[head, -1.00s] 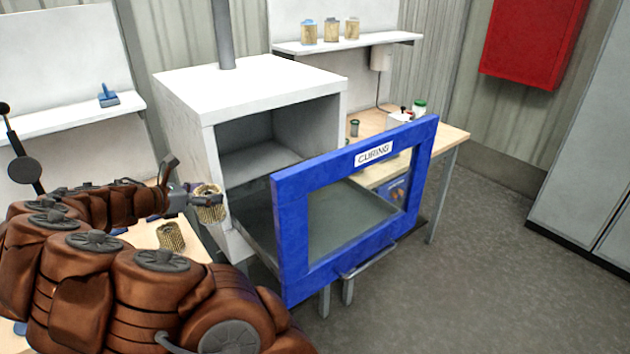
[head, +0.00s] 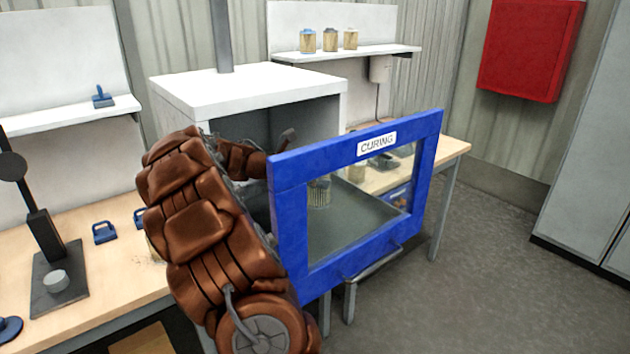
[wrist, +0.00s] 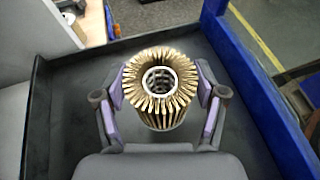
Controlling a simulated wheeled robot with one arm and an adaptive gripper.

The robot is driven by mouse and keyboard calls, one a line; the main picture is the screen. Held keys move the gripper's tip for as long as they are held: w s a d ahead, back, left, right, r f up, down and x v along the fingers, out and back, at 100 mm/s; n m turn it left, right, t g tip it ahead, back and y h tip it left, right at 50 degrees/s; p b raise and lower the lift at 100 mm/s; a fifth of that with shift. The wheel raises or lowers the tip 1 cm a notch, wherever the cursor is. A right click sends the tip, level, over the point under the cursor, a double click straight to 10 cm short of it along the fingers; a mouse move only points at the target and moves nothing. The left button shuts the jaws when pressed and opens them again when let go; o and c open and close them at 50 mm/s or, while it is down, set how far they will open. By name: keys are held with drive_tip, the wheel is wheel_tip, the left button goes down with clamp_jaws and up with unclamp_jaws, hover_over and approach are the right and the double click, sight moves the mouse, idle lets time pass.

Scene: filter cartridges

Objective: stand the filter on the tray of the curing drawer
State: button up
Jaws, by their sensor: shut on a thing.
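The pleated tan filter (wrist: 160,88) is upright between the two fingers of my gripper (wrist: 162,95) in the wrist view, with its open core facing the camera. My gripper is shut on its sides. The dark tray (wrist: 75,110) of the curing drawer lies beneath the filter; I cannot tell whether the filter's base touches it. In the head view the filter (head: 319,192) shows through the window of the blue drawer front (head: 290,215), over the tray (head: 355,222). The drawer is pulled out.
The white oven cabinet (head: 245,88) stands behind the drawer. The tray has a raised rim (wrist: 32,115), and the blue front rises beside my gripper. A bench with blue tools (head: 104,232) is at left. Several filters stand on the back shelf (head: 345,52). Open floor lies at right.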

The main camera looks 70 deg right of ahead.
drive_tip(key=shift+f+b, duration=2.55)
drive_tip(key=shift+f, duration=0.3)
drive_tip(key=shift+w+a+p, duration=0.2)
drive_tip(key=shift+p, duration=0.3)
drive_tip(key=shift+p, duration=0.45)
drive_tip(key=shift+f, duration=0.55)
idle(0.6)
drive_tip(key=o, duration=1.2)
drive_tip(key=v, duration=1.2)
